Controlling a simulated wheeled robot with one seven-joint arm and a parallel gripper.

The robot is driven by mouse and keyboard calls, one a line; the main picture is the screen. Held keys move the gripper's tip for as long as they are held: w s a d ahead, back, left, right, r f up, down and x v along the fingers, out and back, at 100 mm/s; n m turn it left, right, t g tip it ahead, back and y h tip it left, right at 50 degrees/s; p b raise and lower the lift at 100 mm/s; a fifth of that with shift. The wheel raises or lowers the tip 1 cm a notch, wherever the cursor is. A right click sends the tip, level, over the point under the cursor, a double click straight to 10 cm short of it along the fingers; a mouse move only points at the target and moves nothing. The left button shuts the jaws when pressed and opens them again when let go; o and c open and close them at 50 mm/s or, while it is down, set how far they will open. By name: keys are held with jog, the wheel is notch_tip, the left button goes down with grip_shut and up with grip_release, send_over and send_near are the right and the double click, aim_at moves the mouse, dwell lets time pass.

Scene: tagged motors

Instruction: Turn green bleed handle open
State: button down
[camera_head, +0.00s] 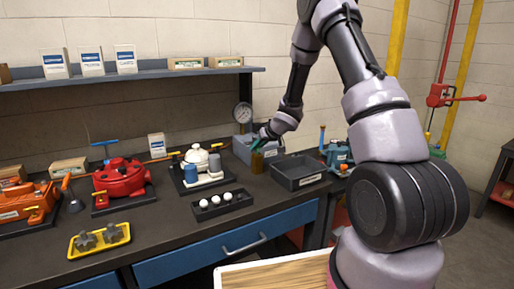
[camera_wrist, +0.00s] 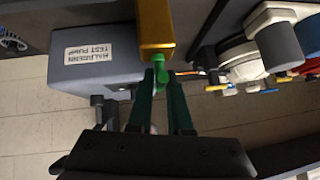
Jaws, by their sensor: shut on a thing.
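The green bleed handle (camera_wrist: 158,66) shows in the wrist view at the end of a yellow body (camera_wrist: 156,25). My gripper (camera_wrist: 161,78) has its two dark green fingers on either side of the handle and is shut on it. The fingers hide part of the handle. The grey box labelled as a test pump (camera_wrist: 95,62) lies just left of them. The handle's exact angle is hard to tell.
A round gauge (camera_head: 243,114) rises behind the pump. A dark open tray (camera_head: 299,173) stands close on the right. A white-topped pump assembly (camera_head: 197,165) is to the left, with a tray of white balls (camera_head: 221,204) in front. A shelf (camera_head: 130,76) runs along the wall.

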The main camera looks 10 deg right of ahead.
jog(key=shift+a+f, duration=0.1)
jog(key=shift+a, duration=0.05)
jog(key=c, duration=0.9)
grip_release()
jog(key=shift+o, duration=0.2)
jog(key=shift+s+d+r, duration=0.2)
jog(key=shift+d+r, duration=0.05)
jog(key=shift+r, duration=0.05)
jog(key=v, duration=1)
